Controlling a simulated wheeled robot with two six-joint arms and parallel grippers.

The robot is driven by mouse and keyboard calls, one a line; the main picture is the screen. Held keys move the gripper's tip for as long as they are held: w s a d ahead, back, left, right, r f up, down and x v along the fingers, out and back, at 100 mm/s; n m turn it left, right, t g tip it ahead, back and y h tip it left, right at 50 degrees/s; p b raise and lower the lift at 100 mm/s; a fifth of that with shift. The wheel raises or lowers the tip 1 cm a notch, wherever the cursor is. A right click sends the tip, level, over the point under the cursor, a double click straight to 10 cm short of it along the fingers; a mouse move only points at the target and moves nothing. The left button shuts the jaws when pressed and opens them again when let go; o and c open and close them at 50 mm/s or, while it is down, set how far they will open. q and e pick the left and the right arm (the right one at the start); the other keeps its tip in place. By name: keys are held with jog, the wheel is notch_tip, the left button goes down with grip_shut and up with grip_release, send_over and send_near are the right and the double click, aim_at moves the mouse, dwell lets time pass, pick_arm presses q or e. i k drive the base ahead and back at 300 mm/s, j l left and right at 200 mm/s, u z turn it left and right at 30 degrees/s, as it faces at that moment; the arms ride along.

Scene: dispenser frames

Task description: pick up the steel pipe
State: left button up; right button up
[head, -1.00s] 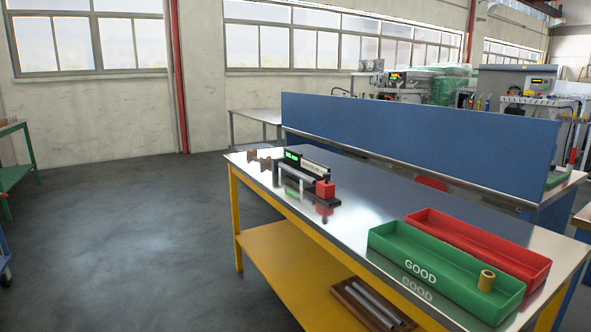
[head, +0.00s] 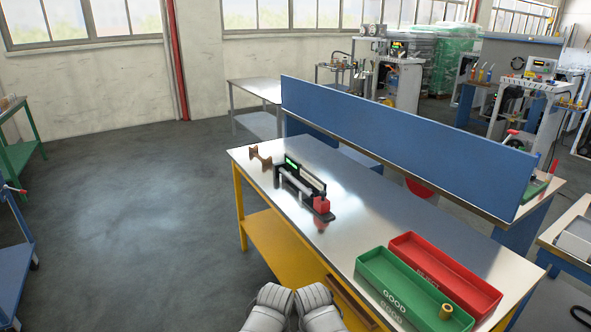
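A light grey bar that looks like a steel pipe (head: 296,183) lies along a dark fixture (head: 318,214) with a small green display and a red block, on the steel-topped table. A wooden tray (head: 352,303) on the yellow lower shelf is mostly hidden by my arms and the table edge; no pipe shows in it now. Two grey rounded parts of my arms stand side by side at the bottom centre, in front of the table. No gripper fingers show in the head view.
A green bin (head: 374,284) marked GOOD holds a brass-coloured ring (head: 445,311). A red bin (head: 463,283) stands behind it. A brown stand (head: 260,157) is at the table's far left end. A blue panel (head: 400,140) runs behind the table. The left floor is clear.

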aim_at(293, 180)
jog(key=i+j+z, duration=0.1)
jog(key=z, duration=0.45)
jog(key=i+j+z, duration=0.4)
jog(key=j, duration=0.2)
jog(key=j+z, duration=0.2)
jog(key=j, duration=0.15)
jog(key=i+j, duration=0.15)
jog(key=j, duration=0.35)
jog(key=i+j+z, duration=0.1)
jog(key=j, duration=0.35)
jog(key=i+j, duration=0.15)
jog(key=j, duration=0.35)
jog(key=i+j, duration=0.1)
jog(key=j, duration=0.4)
jog(key=i+j+z, duration=0.1)
jog(key=j, duration=0.4)
jog(key=i+j, duration=0.1)
jog(key=j, duration=0.4)
